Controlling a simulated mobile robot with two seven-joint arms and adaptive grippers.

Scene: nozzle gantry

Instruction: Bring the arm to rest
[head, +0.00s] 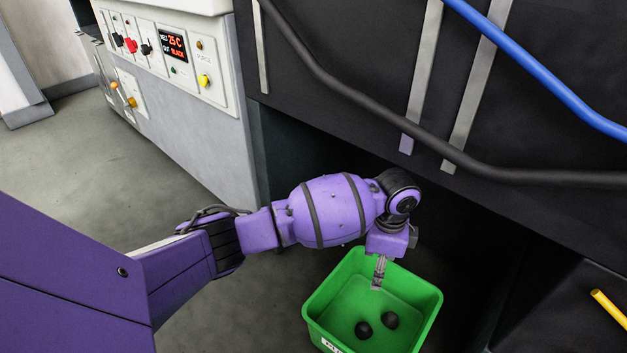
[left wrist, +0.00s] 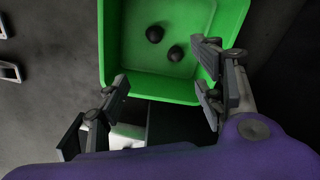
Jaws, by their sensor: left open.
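My left arm comes in from the left in the head view, bent at the wrist. The green bin (left wrist: 112,45) fills the upper middle of that view. Two dark round lumps lie on its floor, one (head: 363,330) left of the other (head: 390,320). My right gripper is not in view.
A grey control cabinet (head: 190,110) with knobs and a red display (head: 174,44) stands at the upper left. A dark machine body (head: 350,40) with a black hose (head: 350,90) and a blue hose (head: 545,70) overhangs the arm. A yellow bar (head: 609,308) is at the right. Open floor (head: 90,165) lies left.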

